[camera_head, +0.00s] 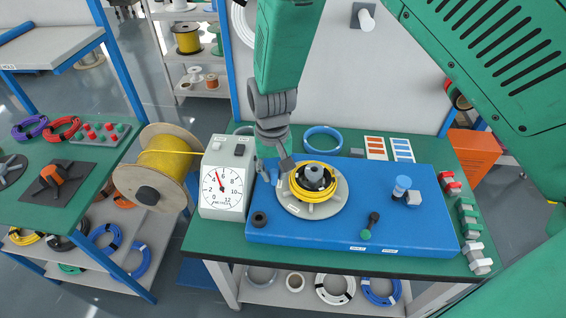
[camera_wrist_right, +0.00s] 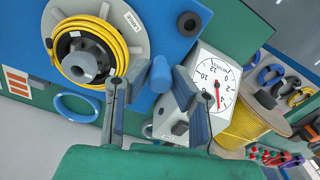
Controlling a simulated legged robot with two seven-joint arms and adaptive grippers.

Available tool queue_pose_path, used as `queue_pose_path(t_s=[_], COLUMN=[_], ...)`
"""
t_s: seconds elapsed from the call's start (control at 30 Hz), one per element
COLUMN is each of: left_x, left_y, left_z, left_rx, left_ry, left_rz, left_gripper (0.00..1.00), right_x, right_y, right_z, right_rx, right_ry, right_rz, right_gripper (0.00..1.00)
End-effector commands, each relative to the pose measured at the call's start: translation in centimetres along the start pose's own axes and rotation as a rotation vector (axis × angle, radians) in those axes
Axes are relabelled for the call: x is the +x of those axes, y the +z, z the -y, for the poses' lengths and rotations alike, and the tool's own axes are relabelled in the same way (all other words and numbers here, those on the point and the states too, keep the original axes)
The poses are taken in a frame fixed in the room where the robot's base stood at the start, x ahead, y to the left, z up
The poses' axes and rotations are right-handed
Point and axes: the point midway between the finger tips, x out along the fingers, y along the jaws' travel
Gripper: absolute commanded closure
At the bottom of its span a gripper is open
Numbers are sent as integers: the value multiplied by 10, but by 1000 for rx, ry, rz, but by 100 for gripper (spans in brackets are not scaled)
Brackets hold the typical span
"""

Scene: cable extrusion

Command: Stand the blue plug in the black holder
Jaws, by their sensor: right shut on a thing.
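My right gripper (camera_head: 275,168) hangs above the left part of the blue board, between the dial gauge and the yellow coil. In the right wrist view its fingers (camera_wrist_right: 159,85) are shut on the blue plug (camera_wrist_right: 160,74), a short blue cylinder seen between the fingertips. In the head view the plug is mostly hidden by the fingers. The black holder (camera_head: 259,219) is a small dark ring at the board's front left corner. It also shows in the right wrist view (camera_wrist_right: 188,23), apart from the plug. My left gripper is not in view.
The blue board (camera_head: 310,234) lies on the green bench. A grey reel (camera_head: 331,207) with a yellow coil (camera_head: 318,196) stands close to the gripper. The dial gauge (camera_head: 222,185) stands left of the board. A blue-capped part (camera_head: 402,183) stands further right.

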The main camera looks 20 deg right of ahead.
Motion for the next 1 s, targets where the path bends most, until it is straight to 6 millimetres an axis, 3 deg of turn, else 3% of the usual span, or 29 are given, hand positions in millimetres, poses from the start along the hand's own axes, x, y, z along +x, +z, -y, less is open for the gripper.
queue_pose_path(t_s=[0.5,1.0], left_x=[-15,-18], left_y=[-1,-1], left_z=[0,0], left_rx=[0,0], left_ry=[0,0], left_rz=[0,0], left_gripper=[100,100], right_x=[0,0], right_y=[23,26], right_z=[44,47], right_rx=[-2,-4], right_ry=[1,4], right_rz=[0,-1], right_gripper=[98,98])
